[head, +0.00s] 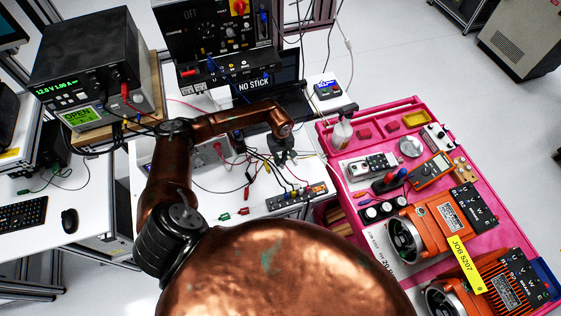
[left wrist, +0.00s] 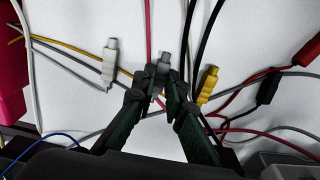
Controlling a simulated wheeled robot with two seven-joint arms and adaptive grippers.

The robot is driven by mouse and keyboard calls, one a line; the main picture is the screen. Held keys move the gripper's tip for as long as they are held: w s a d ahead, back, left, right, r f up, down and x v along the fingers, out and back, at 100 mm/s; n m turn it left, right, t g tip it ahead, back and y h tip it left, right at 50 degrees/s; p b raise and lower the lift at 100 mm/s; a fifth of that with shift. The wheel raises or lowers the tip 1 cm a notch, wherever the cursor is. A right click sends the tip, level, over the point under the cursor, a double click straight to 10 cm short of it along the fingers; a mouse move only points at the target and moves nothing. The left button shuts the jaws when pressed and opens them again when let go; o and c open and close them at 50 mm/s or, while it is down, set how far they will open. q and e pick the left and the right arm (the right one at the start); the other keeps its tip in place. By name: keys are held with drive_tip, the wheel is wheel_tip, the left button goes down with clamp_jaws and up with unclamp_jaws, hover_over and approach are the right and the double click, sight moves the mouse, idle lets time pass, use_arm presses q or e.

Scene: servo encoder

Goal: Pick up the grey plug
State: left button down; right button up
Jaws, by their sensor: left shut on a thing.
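The grey plug (left wrist: 165,59) shows between my left fingertips in the left wrist view, with its end standing out past them. My left gripper (left wrist: 161,82) is shut on it, close over the white bench top. In the head view my left gripper (head: 285,156) points down at the bench behind the row of sockets; the grey plug cannot be made out there. My right gripper is not in view.
In the left wrist view a white plug (left wrist: 110,62) lies left of my gripper and a yellow plug (left wrist: 208,84) lies close on its right. Several loose cables cross the bench. A socket strip (head: 297,196) and a pink cart (head: 335,170) stand nearby.

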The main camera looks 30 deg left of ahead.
sight(281, 162)
use_arm(q)
drive_tip(key=shift+r, duration=0.15)
drive_tip(key=shift+r, duration=0.25)
wheel_tip(281, 162, up, 2)
drive_tip(key=shift+r+b, duration=0.25)
drive_tip(key=shift+b, duration=0.45)
drive_tip(key=s+d+r+b, duration=0.2)
drive_tip(key=s+d+r, duration=0.6)
drive_tip(key=s, duration=0.3)
drive_tip(key=shift+s+r, duration=0.3)
drive_tip(key=shift+r, duration=0.55)
